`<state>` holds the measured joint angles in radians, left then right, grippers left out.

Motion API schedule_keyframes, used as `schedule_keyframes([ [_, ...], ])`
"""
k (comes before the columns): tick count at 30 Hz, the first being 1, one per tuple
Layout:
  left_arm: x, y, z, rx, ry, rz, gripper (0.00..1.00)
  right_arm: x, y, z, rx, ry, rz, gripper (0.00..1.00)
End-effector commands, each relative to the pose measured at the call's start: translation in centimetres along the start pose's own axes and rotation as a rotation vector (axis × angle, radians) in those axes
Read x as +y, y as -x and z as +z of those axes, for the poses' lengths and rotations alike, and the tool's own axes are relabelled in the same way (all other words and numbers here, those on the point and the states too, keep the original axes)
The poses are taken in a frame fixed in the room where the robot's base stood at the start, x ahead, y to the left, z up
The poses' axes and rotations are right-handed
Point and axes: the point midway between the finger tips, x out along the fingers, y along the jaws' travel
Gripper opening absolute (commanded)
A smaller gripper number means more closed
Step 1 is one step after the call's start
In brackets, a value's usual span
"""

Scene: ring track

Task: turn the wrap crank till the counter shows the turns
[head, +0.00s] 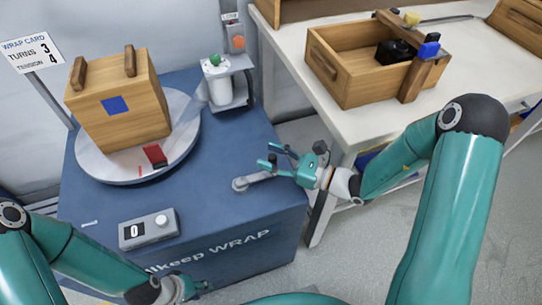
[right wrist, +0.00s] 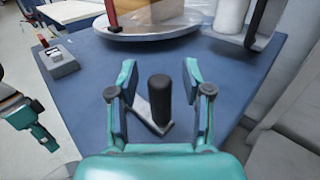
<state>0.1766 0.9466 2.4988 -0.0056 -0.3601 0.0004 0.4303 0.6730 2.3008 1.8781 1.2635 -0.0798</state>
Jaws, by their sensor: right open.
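The wrap crank (head: 258,179) is a grey arm on top of the blue wrap machine (head: 240,219), near its right edge. In the right wrist view its upright black handle (right wrist: 158,100) stands between the fingers of my right gripper (right wrist: 160,78). That gripper, also in the head view (head: 273,160), is open, with gaps beside the handle. The counter (head: 148,230) at the machine's front reads 0. The wrap card (head: 31,53) reads turns 3, tension 4. My left gripper (head: 200,288) is low at the machine's front, partly hidden, its jaw state unclear.
A wooden crate (head: 124,109) with a blue square stands on the round turntable (head: 90,164), beside a red block (head: 154,155). A film post (head: 219,88) stands behind. A white table (head: 300,50) with an open wooden box (head: 345,90) is at the right.

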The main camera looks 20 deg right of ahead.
Motion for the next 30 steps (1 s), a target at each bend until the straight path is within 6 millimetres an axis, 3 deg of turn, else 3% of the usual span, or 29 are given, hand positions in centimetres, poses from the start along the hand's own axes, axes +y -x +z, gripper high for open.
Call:
schedule_keyframes([
  [6, 0.0, 0.0, 0.0, 0.0, 0.0, 0.0, 0.4, 0.01, -0.03, -0.02, 0.0, 0.0, 0.0, 0.49],
  [15, 0.0, 0.0, 0.0, 0.0, 0.0, 0.0, 0.4, 0.01, -0.03, -0.02, 0.0, -0.001, 0.001, 0.0],
  [30, -0.02, -0.06, 0.0, 0.0, 0.0, 0.0, 0.4, 0.31, -0.46, -0.04, 0.0, -0.002, -0.004, 0.0],
])
